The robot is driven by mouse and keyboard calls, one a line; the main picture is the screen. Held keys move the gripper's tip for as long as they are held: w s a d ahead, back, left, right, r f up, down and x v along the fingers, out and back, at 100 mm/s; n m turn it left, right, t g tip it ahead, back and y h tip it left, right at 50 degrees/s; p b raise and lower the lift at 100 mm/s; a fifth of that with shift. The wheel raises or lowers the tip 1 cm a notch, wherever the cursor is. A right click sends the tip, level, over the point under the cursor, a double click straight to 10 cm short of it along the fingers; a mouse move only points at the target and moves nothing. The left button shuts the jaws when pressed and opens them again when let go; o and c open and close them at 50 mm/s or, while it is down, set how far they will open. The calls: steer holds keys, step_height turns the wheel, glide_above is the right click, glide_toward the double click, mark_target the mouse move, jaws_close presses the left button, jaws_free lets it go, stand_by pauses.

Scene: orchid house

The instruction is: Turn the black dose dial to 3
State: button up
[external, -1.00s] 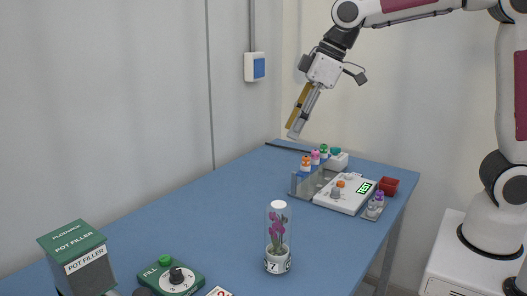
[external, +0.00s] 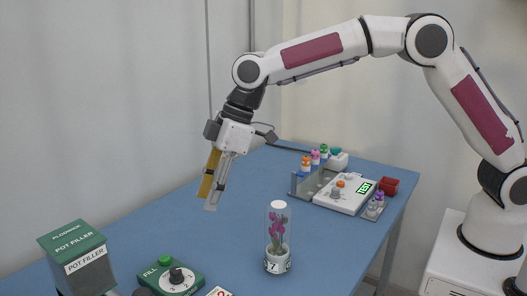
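The black dose dial (external: 176,275) sits on a white disc on a green box (external: 158,282) at the front left of the table. A green button labelled FILL (external: 165,261) is on the same box, behind the dial. My gripper (external: 211,198) hangs in the air above the table's left side, behind and to the right of the dial, well apart from it. It points down and slightly left. Its fingers are seen nearly edge-on, so their opening is unclear. Nothing shows between them.
A green pot filler (external: 78,262) stands left of the dial box. A clear tube with a pink orchid (external: 278,237) stands to the right. The table's middle (external: 225,240) is clear.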

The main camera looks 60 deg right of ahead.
steer(key=n, duration=0.2)
glide_toward(176, 270)
steer(key=shift+w+a+f+g, duration=0.15)
steer(key=shift+w+f+g, duration=0.15)
steer(key=shift+w+f, duration=0.05)
steer(key=shift+f, duration=0.1)
steer(key=shift+x, duration=3.8)
jaws_close()
